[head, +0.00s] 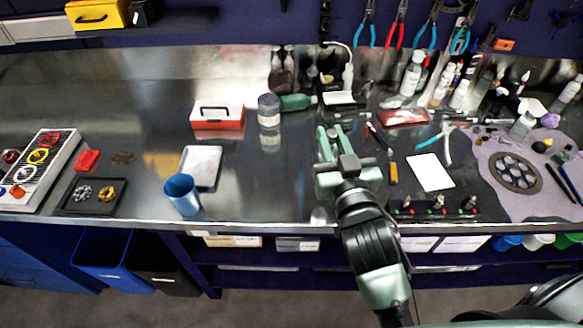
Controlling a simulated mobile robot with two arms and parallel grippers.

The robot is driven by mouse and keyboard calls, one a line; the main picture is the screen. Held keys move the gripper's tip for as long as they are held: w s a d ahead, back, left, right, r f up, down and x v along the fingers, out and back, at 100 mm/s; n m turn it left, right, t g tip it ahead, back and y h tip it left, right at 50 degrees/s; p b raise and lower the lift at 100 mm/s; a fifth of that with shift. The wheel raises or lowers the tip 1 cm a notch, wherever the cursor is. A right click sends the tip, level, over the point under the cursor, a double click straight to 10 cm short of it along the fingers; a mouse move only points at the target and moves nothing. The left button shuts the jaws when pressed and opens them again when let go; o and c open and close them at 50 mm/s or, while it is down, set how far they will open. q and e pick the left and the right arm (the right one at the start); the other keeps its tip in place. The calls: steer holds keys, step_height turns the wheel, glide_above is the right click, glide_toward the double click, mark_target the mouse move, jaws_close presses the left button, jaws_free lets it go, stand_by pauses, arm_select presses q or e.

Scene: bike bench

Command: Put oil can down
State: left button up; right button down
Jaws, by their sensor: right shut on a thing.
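My right gripper (331,134) reaches in from the bottom over the front middle of the steel bench (245,185). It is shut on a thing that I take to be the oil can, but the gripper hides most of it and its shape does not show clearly. I cannot tell whether it touches the bench top. My left gripper is not in view.
A grey canister (268,109) and a green bottle (298,102) are behind and left of the gripper. A red-and-white box (217,117), grey tray (201,165) and blue cup (182,194) are left. A white card (430,172) lies right. Bare bench lies between cup and gripper.

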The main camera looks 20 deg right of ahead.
steer(key=w+r+p, duration=0.1)
steer(key=w+r, duration=0.6)
steer(key=r, duration=0.4)
step_height(320, 180, down, 20)
steer(key=b, duration=0.1)
steer(key=shift+w+a+r+h, duration=0.15)
steer(key=shift+r+h, duration=0.05)
steer(key=shift+h, duration=0.1)
steer(key=shift+f, duration=0.1)
steer(key=c, duration=1.3)
jaws_free()
steer(key=shift+f, duration=0.1)
